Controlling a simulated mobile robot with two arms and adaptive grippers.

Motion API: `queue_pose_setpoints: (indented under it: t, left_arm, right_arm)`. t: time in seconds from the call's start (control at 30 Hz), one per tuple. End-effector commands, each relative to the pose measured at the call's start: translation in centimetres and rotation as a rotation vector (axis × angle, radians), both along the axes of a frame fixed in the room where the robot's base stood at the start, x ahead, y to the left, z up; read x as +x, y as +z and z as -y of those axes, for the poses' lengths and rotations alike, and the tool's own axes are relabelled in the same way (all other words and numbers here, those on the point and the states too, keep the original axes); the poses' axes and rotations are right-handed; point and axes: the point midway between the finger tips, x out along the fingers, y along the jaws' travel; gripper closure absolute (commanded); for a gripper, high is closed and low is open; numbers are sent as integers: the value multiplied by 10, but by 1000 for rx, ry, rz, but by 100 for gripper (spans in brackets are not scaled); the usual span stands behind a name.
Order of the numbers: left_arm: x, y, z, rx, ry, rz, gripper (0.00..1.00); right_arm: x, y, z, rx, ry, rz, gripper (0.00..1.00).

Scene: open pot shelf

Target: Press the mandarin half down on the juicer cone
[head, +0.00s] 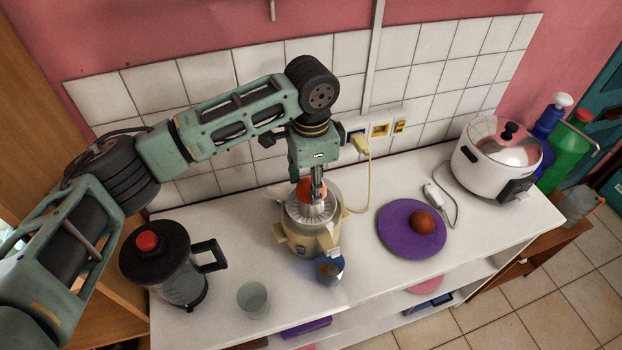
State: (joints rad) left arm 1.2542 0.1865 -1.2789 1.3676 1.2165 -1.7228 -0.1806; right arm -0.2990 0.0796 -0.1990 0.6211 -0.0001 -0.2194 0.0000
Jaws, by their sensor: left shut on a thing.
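The juicer (294,245) stands on the white counter, cream coloured with a ribbed grey bowl on top. An orange mandarin half (304,190) shows at the juicer's top, partly hidden by my left gripper. My left gripper (317,196) points down over the juicer and is shut on the mandarin half. The cone is hidden, so I cannot tell whether the fruit touches it. My right gripper is not in view.
A purple board (391,235) with a round brown-orange fruit (424,222) lies right of the juicer. A blender jug (180,288) and a glass (252,299) stand left. A small blue cup (330,271) sits at the juicer's front. A rice cooker (480,167) stands far right.

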Motion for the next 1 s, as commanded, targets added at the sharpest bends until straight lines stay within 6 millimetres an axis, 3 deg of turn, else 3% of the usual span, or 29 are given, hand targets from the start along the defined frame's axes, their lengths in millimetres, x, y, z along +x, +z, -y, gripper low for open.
queue_pose_setpoints:
  t: [0.53,1.0]
  left_arm:
    - [0,-1,0,0,0,1,79]
    - [0,-14,0,0,-1,-1,79]
  right_arm:
    - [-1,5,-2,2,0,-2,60]
    - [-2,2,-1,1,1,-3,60]
